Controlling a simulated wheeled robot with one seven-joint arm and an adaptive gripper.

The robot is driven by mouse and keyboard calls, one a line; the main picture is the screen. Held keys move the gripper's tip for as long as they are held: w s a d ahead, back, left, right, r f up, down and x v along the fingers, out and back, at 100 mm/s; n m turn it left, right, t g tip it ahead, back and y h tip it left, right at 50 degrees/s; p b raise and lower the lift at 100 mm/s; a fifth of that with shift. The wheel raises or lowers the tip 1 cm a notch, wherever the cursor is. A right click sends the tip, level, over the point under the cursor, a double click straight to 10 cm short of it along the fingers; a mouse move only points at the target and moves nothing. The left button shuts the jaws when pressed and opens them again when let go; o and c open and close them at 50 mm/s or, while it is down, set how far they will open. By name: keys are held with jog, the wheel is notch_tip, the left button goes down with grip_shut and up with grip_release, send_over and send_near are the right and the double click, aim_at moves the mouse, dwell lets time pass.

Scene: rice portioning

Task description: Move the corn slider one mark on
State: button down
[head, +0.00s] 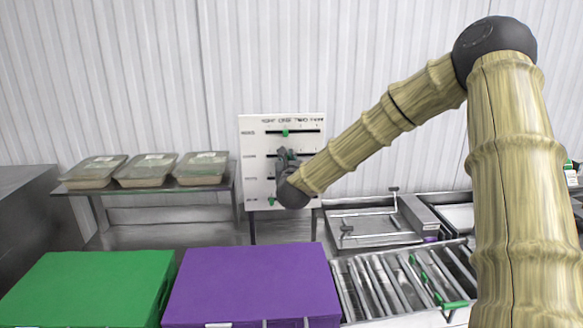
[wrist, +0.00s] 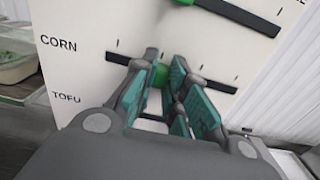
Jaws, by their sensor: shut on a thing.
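A white slider board (head: 253,180) stands against the back wall, with dark horizontal slots in labelled rows. In the wrist view the board (wrist: 85,25) shows the CORN row above the TOFU row. The corn slider's green knob (wrist: 160,76) sits in the dark corn slot (wrist: 214,85), left of the slot's middle. My gripper (wrist: 164,72) is shut on this knob, with a finger on either side. In the head view my gripper (head: 286,156) reaches the board and covers the corn knob. Part of the slot is hidden behind the fingers.
Another green knob (head: 285,132) is in the top row, above my gripper. A further green knob (head: 271,200) is low on the board. Lidded trays (head: 148,170) stand on a shelf at left. Green (head: 90,290) and purple (head: 252,285) boxes are in front.

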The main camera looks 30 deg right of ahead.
jog(key=shift+r, duration=0.25)
jog(key=shift+a, duration=0.15)
jog(key=c, duration=1.5)
grip_release()
jog(key=shift+a+r, duration=0.1)
jog(key=shift+o, duration=0.3)
jog(key=shift+s+a+r, duration=0.15)
jog(key=shift+s+a, duration=0.05)
jog(key=shift+s, duration=0.1)
jog(key=v, duration=1.1)
jog(key=shift+s, duration=0.35)
